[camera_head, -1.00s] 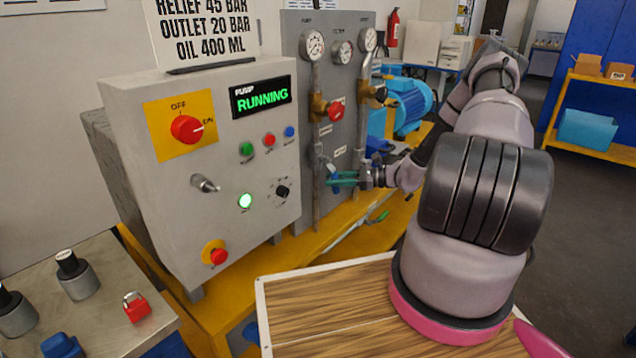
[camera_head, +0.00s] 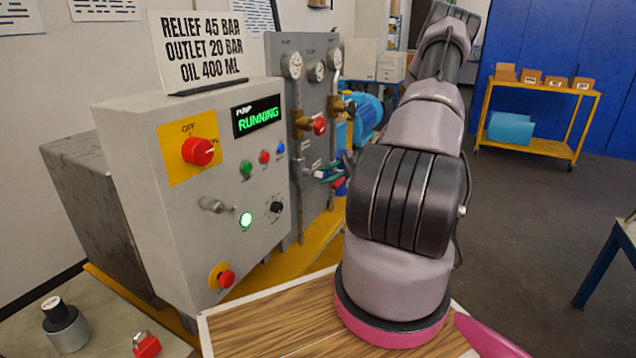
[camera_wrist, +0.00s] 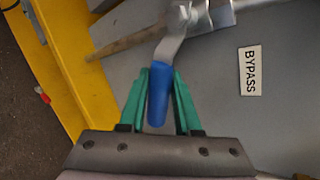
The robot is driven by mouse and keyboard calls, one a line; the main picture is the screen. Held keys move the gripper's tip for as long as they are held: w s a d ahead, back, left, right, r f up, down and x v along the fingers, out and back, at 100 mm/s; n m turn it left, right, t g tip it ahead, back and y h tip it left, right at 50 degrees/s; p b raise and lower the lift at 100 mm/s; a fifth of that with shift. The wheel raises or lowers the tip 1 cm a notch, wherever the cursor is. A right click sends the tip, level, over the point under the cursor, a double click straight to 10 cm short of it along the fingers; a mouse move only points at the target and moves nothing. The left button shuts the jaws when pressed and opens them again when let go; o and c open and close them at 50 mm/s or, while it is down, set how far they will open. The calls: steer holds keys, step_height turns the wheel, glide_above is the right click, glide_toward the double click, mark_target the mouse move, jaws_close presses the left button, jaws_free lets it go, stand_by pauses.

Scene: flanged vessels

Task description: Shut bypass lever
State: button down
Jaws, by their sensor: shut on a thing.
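The bypass lever (camera_wrist: 159,92) has a blue grip and a bare metal arm that runs up to a metal valve body (camera_wrist: 215,14) in the wrist view. The grip sits between the green fingers of my gripper (camera_wrist: 161,88), which is shut on it. A BYPASS label (camera_wrist: 250,70) is on the grey panel (camera_wrist: 285,95) right of the lever. In the head view my gripper (camera_head: 327,174) is small at the panel's lower part, partly hidden by my arm. The lever's exact angle there is hard to tell.
A grey control box (camera_head: 160,150) with a RUNNING display (camera_head: 257,117) stands left of the panel. A blue motor (camera_head: 369,115) is behind. Open floor (camera_head: 530,215) lies to the right.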

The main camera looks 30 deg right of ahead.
steer(key=shift+w+d+r+n+t+h, duration=0.15)
steer(key=shift+r+n+t+h, duration=0.25)
steer(key=shift+r+n+h, duration=0.3)
steer(key=shift+d+r+n+t+h, duration=0.15)
steer(key=shift+r+n+t+h, duration=0.25)
steer(key=shift+r+n+h, duration=0.25)
steer(key=shift+r, duration=0.1)
steer(key=c, duration=0.6)
jaws_free()
steer(key=v, duration=1)
steer(key=shift+s+d+r, duration=0.15)
steer(key=shift+s+d, duration=0.05)
steer(key=shift+s, duration=0.1)
